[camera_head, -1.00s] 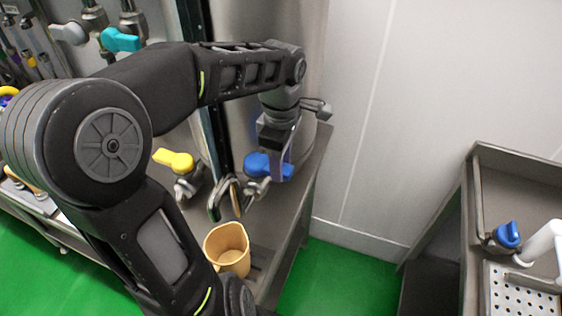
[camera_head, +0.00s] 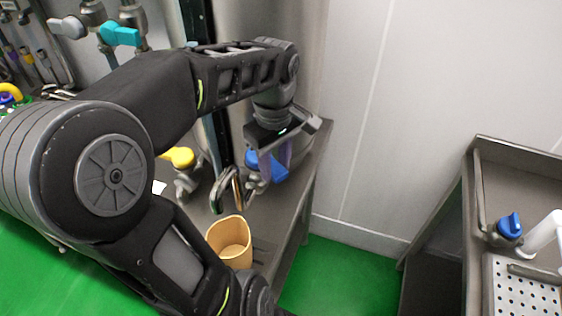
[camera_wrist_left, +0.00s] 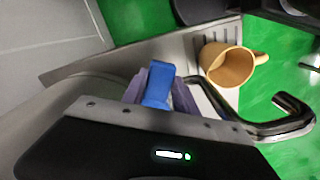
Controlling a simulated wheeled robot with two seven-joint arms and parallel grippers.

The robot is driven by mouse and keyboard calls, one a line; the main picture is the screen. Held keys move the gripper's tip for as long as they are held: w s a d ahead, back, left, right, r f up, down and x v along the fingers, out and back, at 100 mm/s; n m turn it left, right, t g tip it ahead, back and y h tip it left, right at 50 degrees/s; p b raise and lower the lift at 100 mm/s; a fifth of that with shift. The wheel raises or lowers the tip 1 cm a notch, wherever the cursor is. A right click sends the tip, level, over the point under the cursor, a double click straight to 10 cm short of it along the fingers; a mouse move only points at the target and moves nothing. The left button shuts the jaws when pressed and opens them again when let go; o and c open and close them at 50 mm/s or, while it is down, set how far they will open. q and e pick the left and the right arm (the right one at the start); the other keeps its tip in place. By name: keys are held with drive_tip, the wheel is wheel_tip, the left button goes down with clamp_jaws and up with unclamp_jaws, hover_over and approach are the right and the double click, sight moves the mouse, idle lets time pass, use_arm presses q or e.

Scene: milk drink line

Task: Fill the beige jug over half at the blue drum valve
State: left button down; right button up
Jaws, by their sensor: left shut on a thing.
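The beige jug (camera_head: 229,244) stands upright, mouth up, on the metal counter below the curved steel spout (camera_head: 222,188). It also shows in the left wrist view (camera_wrist_left: 228,66), with its handle to the right. I cannot make out a liquid level in it or a stream from the spout. My left gripper (camera_head: 276,162) is at the blue valve handle (camera_head: 265,168), partly hiding it in the head view. In the left wrist view the handle (camera_wrist_left: 158,85) sits between the two purplish fingers, which are shut on it. My right gripper is not in view.
A yellow-handled valve (camera_head: 179,157) stands left of the blue one, and a teal-handled valve (camera_head: 118,33) is at upper left. A steel sink unit (camera_head: 478,165) with another blue tap (camera_head: 510,226) is at right. Green floor (camera_head: 335,280) lies clear between.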

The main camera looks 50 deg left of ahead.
sight(275, 169)
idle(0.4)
use_arm(q)
drive_tip(key=c, duration=1)
unclamp_jaws()
drive_tip(key=shift+o, duration=0.2)
wheel_tip(275, 169, up, 8)
drive_tip(key=shift+f, duration=0.1)
